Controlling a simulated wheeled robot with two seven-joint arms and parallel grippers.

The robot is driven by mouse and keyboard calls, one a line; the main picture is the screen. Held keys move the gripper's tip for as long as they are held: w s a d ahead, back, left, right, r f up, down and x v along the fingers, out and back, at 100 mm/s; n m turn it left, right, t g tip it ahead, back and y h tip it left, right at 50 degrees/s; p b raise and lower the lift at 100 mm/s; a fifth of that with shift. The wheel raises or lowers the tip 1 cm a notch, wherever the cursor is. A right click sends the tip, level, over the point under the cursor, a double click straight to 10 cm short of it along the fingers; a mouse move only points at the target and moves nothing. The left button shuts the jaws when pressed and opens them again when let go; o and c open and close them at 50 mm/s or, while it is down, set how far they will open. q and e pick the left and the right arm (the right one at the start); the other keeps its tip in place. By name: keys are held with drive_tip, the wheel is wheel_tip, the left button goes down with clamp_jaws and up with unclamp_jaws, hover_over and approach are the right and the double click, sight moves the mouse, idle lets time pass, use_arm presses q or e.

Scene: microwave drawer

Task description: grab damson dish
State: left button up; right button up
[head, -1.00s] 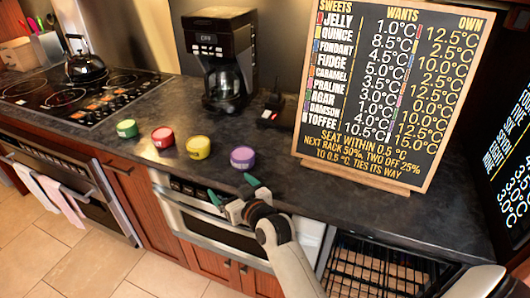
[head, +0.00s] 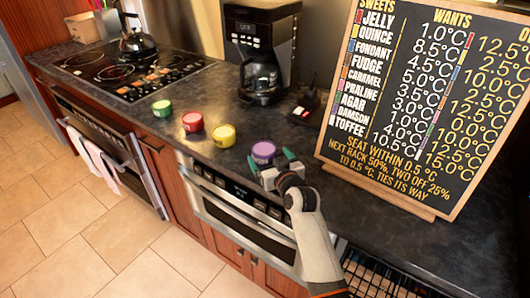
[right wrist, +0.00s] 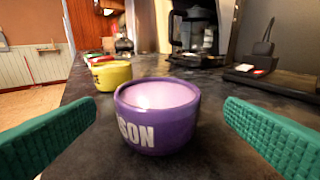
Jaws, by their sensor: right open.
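The damson dish (head: 263,152) is a small purple pot on the dark counter near its front edge. In the right wrist view the purple dish (right wrist: 157,122) stands upright, with part of a white label reading "SON". My right gripper (head: 270,162) has green fingers, open and set on either side of the dish. In the right wrist view the fingertips of the right gripper (right wrist: 158,120) show left and right of the dish, with gaps on both sides and nothing held. My left gripper is not in view.
Yellow (head: 222,135), red (head: 193,121) and green (head: 162,108) dishes stand in a row to the left. A coffee maker (head: 262,55) stands behind. A menu board (head: 430,100) stands to the right on the counter. A drawer microwave (head: 235,205) is below the counter edge.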

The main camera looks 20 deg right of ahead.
sight(264, 150)
drive_tip(key=w, duration=0.3)
drive_tip(key=shift+w+a+f, duration=0.2)
drive_tip(key=shift+w+a, duration=0.05)
drive_tip(key=shift+w, duration=0.1)
drive_tip(key=shift+w+f+p, duration=0.1)
drive_tip(key=shift+w+p, duration=0.2)
drive_tip(key=shift+w, duration=0.2)
drive_tip(key=shift+c, duration=0.3)
drive_tip(key=c, duration=1.2)
